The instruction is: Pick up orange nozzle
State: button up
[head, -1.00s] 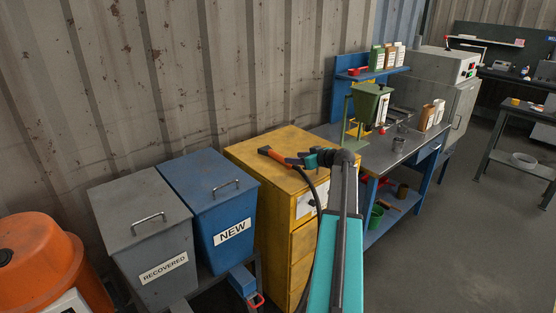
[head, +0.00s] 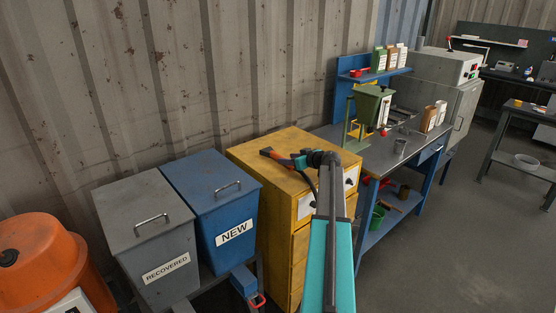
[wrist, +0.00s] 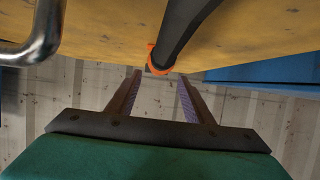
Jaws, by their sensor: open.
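The orange nozzle (head: 266,152) lies on top of the yellow cabinet (head: 275,143). Its near part is hidden by my gripper in the head view. In the wrist view the nozzle (wrist: 152,62) shows as an orange rim at the end of a thick dark tube (wrist: 185,25). My gripper (head: 288,160) is at the nozzle, above the cabinet top. In the wrist view my gripper (wrist: 160,76) has its two fingers apart, with the orange rim at the gap between the fingertips. I cannot tell whether they touch.
A grey bin (head: 120,213) and a blue bin (head: 205,180) stand left of the cabinet. A blue workbench (head: 378,158) with a green hopper stands to the right. The corrugated wall is close behind. A curved metal bar (wrist: 40,35) shows in the wrist view. Open floor lies at right.

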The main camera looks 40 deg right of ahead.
jog(key=shift+w+f, duration=0.2)
jog(key=shift+w, duration=0.2)
jog(key=shift+w, duration=0.1)
jog(key=shift+d+p+x, duration=0.15)
jog(key=shift+p+x, duration=0.25)
jog(key=shift+x, duration=0.5)
jog(key=shift+d+p+x, duration=0.2)
jog(key=shift+p+x, duration=0.15)
jog(key=shift+x, duration=0.6)
jog(key=shift+w+f, duration=0.25)
jog(key=shift+w, duration=0.35)
grip_shut()
